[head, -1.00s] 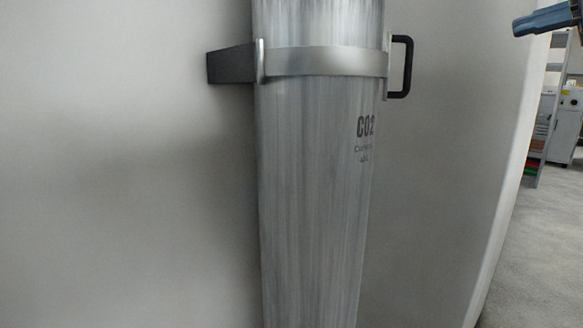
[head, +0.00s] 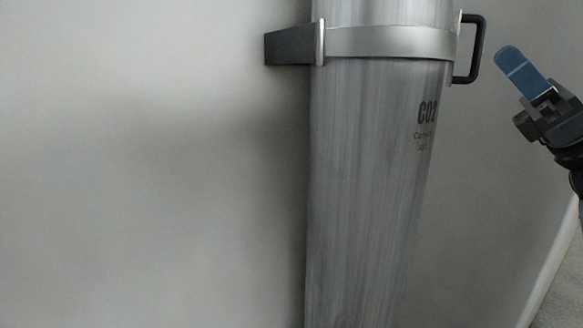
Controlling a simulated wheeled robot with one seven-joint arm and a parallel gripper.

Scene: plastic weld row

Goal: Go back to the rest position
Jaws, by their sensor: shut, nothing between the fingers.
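My gripper (head: 512,60) is at the right of the head view, with blue fingers pointing up and to the left. Its fingers are together, with nothing held between them. It appears to the right of the black handle on the cylinder's clamp, with a gap between them in the picture. Part of my arm runs off the right edge of the view.
A tall grey CO2 cylinder (head: 370,180) stands against a pale wall (head: 150,200). A metal band (head: 390,42) with a black bracket (head: 290,46) and a black handle (head: 478,50) clamps it. A strip of floor (head: 562,285) shows at the lower right.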

